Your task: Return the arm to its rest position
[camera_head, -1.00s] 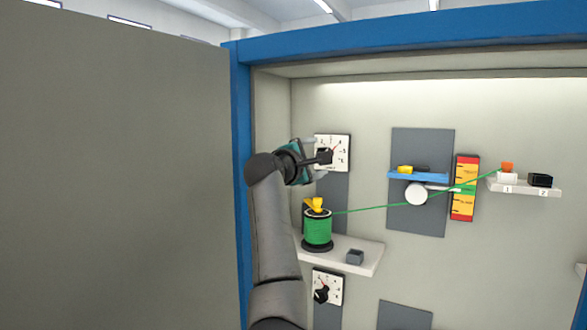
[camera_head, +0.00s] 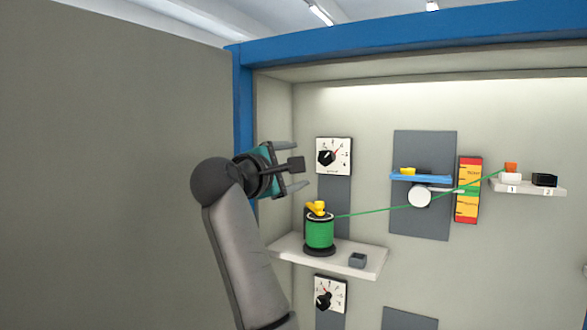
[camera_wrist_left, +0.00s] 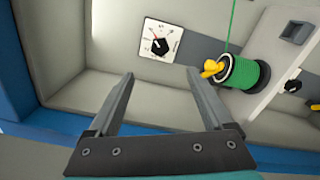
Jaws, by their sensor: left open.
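My left gripper (camera_head: 293,167) is open and empty at the left side of the cabinet opening, left of the upper dial (camera_head: 333,156). In the left wrist view its two fingers (camera_wrist_left: 160,100) are spread with nothing between them, and the dial also shows there (camera_wrist_left: 160,41). A green cable spool (camera_head: 319,233) with a yellow knob (camera_head: 317,208) stands on a grey shelf, below and right of the gripper. The green cable (camera_head: 385,210) runs from the spool past a white roller (camera_head: 419,196) to an orange piece (camera_head: 511,167) at the right. My right gripper is not in view.
A large grey panel (camera_head: 110,170) fills the left. The cabinet has a blue frame (camera_head: 420,40). A lower dial (camera_head: 330,294), a small grey box (camera_head: 357,260) on the shelf, a blue ledge (camera_head: 420,178) and a red-yellow-green gauge (camera_head: 467,190) are on or near the back wall.

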